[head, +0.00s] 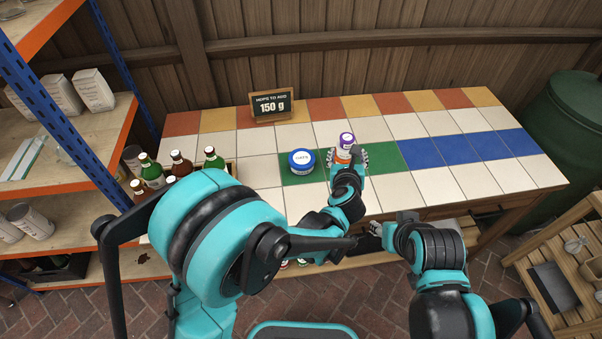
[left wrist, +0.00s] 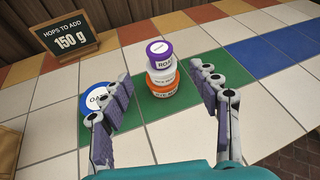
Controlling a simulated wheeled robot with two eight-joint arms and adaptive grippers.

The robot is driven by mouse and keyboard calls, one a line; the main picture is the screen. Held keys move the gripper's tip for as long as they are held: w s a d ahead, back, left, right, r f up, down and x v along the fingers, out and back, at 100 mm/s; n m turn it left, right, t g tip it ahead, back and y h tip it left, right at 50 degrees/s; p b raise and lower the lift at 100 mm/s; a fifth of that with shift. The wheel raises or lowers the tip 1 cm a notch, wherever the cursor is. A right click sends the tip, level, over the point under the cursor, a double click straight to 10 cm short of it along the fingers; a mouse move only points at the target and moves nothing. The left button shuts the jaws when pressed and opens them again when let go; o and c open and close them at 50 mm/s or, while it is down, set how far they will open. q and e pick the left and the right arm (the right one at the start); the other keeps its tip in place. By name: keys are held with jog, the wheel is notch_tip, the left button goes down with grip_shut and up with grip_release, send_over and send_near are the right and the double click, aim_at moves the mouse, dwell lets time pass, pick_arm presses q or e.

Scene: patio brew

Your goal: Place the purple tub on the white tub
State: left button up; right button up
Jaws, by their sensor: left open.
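The purple tub (head: 347,139) (left wrist: 160,55) tops a stack, seemingly resting on the white tub (left wrist: 161,76). The white tub sits on an orange tub (left wrist: 163,91) on the green tiles. The stack looks upright. My left gripper (head: 346,156) (left wrist: 160,80) is open, its fingers on either side of the stack's near side, with visible gaps in the left wrist view. In the head view the gripper hides much of the lower tubs. My right gripper (head: 384,233) is low by the table's front edge; its fingers are unclear.
A blue-and-white tub (head: 302,160) stands left of the stack, close to the left finger. A sign reading 150 g (head: 271,105) stands at the back. Bottles (head: 181,164) stand at the left. The blue tiles (head: 470,148) to the right are clear.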

pick_arm(q)
jog(key=shift+w, duration=0.15)
jog(key=s+a+r+m+t+h, duration=0.1)
jog(key=a+r+m+t+h, duration=0.15)
jog(key=r+m, duration=0.65)
jog(key=s+a+r+m+t+h, duration=0.15)
jog(key=a+r+m, duration=0.25)
jog(key=r+m, duration=0.45)
jog(key=s+a+f+m+g+y, duration=0.2)
jog(key=s+a+f+m+g, duration=0.3)
jog(key=s+a+f+m, duration=0.2)
jog(key=s+a+f+m+g+y, duration=0.3)
jog(key=s+a+f+m+g, duration=0.2)
jog(key=s+a+m, duration=0.6)
jog(key=s+a+f, duration=0.2)
jog(key=s+a, duration=0.1)
jog(key=shift+s+a+f+g, duration=0.2)
jog(key=shift+s+g, duration=0.1)
jog(key=shift+s, duration=0.1)
